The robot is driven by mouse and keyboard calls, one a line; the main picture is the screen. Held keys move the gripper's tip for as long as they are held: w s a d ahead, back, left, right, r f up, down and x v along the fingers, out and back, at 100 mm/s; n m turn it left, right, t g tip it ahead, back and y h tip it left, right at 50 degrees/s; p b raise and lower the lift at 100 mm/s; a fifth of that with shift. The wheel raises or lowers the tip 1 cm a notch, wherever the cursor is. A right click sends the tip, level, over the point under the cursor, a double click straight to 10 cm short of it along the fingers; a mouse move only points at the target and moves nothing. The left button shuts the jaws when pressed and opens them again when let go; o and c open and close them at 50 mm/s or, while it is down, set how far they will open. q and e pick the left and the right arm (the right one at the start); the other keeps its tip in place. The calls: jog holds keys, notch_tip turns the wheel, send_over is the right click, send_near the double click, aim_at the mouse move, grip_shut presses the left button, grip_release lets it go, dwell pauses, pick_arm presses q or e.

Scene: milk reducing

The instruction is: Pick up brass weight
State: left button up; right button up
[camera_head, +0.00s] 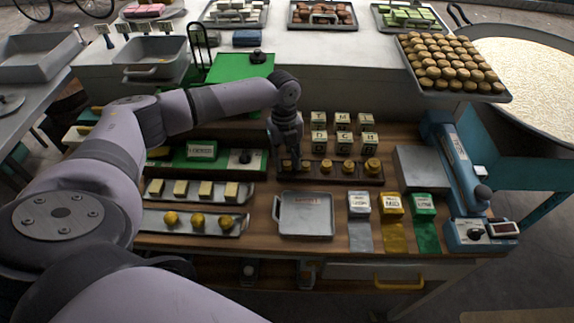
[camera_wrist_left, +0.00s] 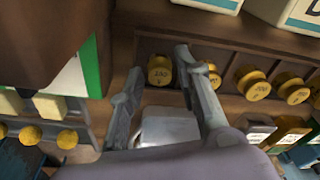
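A dark wooden rack (camera_head: 282,179) on the workbench holds a row of brass weights, among them one near the middle (camera_head: 326,167) and one at the right end (camera_head: 371,166). My left gripper (camera_head: 290,160) points down over the rack's left end and partly hides the weights there. In the left wrist view the gripper (camera_wrist_left: 158,62) is open. The leftmost brass weight (camera_wrist_left: 160,72) shows between its fingertips, nearer the right finger; I cannot tell whether they touch. The right finger partly covers the second weight (camera_wrist_left: 212,76). My right gripper is not in view.
Lettered cream blocks (camera_head: 343,140) stand right behind the rack. A grey square tray (camera_head: 305,214) lies in front of it. A green-topped device (camera_head: 205,157) is to the left. A blue machine (camera_head: 460,160) stands at the right.

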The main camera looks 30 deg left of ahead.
aim_at(287, 162)
pick_arm(q)
grip_shut()
jog(key=shift+r, duration=0.15)
notch_tip(287, 162, up, 20)
jog(key=b, duration=0.4)
dwell(0.4)
